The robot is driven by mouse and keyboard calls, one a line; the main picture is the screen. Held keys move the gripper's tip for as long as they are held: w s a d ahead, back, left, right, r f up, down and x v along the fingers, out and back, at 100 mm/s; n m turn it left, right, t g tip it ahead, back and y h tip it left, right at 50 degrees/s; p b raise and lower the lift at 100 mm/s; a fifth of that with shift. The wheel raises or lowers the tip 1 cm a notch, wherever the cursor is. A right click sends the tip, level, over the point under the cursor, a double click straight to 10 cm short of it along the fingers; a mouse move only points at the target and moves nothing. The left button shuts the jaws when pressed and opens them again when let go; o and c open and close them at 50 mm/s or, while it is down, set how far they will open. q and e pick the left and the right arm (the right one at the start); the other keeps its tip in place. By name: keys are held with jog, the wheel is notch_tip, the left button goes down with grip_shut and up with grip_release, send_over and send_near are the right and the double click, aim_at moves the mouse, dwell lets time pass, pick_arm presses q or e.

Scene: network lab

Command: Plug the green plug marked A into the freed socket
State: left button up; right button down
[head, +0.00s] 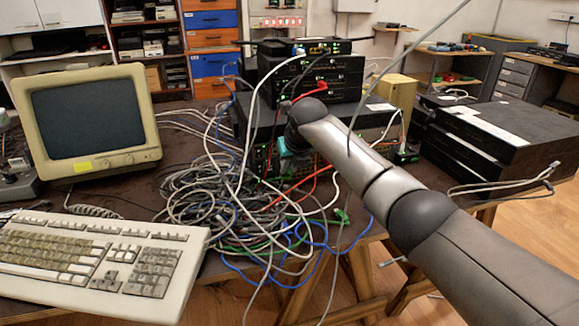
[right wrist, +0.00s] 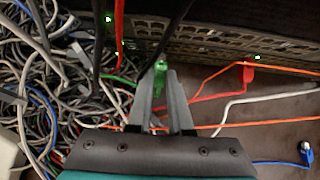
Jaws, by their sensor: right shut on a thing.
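My right gripper (right wrist: 159,82) is shut on a green plug (right wrist: 159,69), which shows between the fingertips in the right wrist view. The plug points at the dark front of the rack equipment (right wrist: 215,40); I cannot tell whether it touches a socket. No mark A is readable. In the head view my right arm reaches in from the right to the equipment stack, and its teal gripper part (head: 283,147) is partly hidden. The freed socket cannot be made out. Another green plug (head: 341,216) hangs near the table's front edge. My left gripper is not in view.
A tangle of grey, blue and green cables (head: 215,200) lies left of and below the stack. A red plug (right wrist: 248,75) sits at the equipment front. A loose blue cable plug (right wrist: 305,147) lies lower right. A monitor (head: 85,120) and keyboard (head: 100,262) stand left.

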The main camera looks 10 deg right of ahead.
jog(key=shift+w, duration=0.1)
dwell(0.3)
jog(key=shift+w+a+b, duration=0.1)
jog(key=shift+w+b, duration=0.65)
jog(key=shift+b, duration=0.15)
dwell(1.0)
jog(key=c, duration=0.8)
grip_release()
jog(key=shift+o, duration=0.2)
